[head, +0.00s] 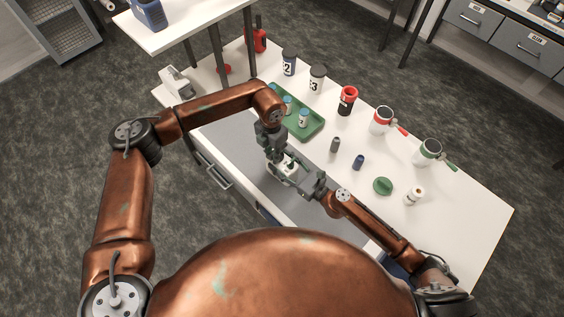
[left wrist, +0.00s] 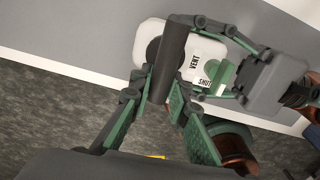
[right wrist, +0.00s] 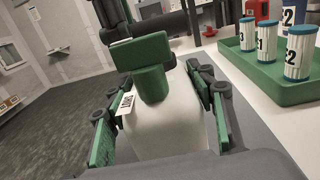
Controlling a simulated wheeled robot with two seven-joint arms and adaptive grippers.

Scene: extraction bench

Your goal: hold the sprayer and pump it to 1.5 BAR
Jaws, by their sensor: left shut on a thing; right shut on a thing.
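The sprayer (right wrist: 165,125) has a white body with a green nozzle-like top part (right wrist: 150,65) in the right wrist view. In the left wrist view its white top (left wrist: 150,45) carries the words VENT and SHUT beside a green part. My right gripper (right wrist: 160,110) is shut around the white body, one finger on each side. My left gripper (left wrist: 160,105) is shut on the dark bar-shaped pump handle (left wrist: 168,60) above the sprayer. In the head view the sprayer (head: 285,170) is small and partly covered by both grippers. I see no readable pressure gauge.
A green tray (head: 310,128) with labelled vials stands just beyond the sprayer. Labelled cups (head: 317,80), a red-black container (head: 347,100) and handled mugs (head: 381,120) line the far side. A green lid (head: 382,186) and small bottles lie right. The grey mat (head: 235,150) is mostly clear.

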